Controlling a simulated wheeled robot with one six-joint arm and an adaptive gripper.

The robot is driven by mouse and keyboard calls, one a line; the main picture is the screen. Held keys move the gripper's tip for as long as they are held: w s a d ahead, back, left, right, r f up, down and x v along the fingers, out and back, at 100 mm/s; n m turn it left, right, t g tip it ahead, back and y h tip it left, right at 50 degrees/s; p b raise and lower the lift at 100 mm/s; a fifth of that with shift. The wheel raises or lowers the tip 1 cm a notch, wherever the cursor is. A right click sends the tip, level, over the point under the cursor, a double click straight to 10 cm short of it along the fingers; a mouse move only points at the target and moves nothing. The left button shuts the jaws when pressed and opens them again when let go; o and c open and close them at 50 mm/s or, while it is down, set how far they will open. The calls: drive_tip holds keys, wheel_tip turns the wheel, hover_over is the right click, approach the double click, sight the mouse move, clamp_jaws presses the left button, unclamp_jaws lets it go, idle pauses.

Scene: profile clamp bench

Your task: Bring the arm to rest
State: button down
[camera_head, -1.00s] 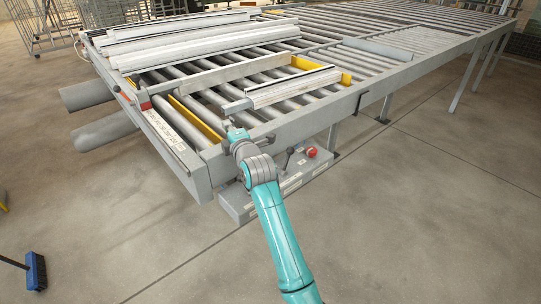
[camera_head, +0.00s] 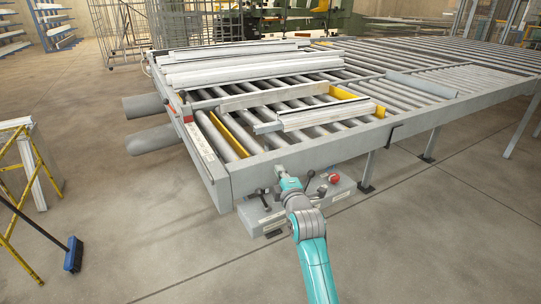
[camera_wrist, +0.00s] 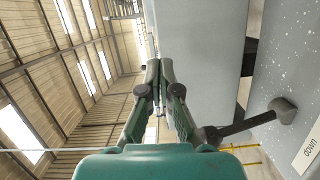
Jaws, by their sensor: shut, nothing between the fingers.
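My gripper (camera_head: 287,178) is at the end of my teal and grey arm, in front of the roller bench's front rail (camera_head: 330,146) and over the control box (camera_head: 345,185) in the head view. In the wrist view my gripper (camera_wrist: 160,64) has its two fingers together, with nothing held between them. A grey bench surface (camera_wrist: 205,40) is close to the right of the fingers there. A dark lever with a round knob (camera_wrist: 282,108) stands right of and behind the fingertips. Part of the control box is hidden behind my arm.
A short pale profile (camera_head: 312,117) lies on the rollers inside a yellow-ended frame. Long white profiles (camera_head: 250,68) lie at the back left. A red button (camera_head: 334,179) is on the control box. A blue broom (camera_head: 73,254) and yellow stand (camera_head: 12,215) are at left.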

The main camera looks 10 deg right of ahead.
drive_tip(key=s+d+f+m, duration=0.1)
drive_tip(key=s+f+m, duration=0.2)
drive_tip(key=s+f, duration=0.6)
drive_tip(key=s+f+m+g+h, duration=0.1)
drive_tip(key=s+f+m, duration=0.35)
drive_tip(key=s, duration=0.85)
drive_tip(key=s+d+f+m, duration=0.1)
drive_tip(key=s+f, duration=0.8)
drive_tip(key=s, duration=0.2)
drive_tip(key=s+r+m, duration=0.2)
drive_tip(key=s+m, duration=0.1)
drive_tip(key=s, duration=0.7)
drive_tip(key=s+r+m+g, duration=0.1)
drive_tip(key=s+r+m, duration=0.2)
drive_tip(key=s, duration=0.8)
drive_tip(key=s+r+m+g, duration=0.1)
drive_tip(key=s+r+m, duration=0.2)
drive_tip(key=s, duration=0.8)
drive_tip(key=shift+d+r, duration=0.2)
drive_tip(key=shift+d, duration=0.1)
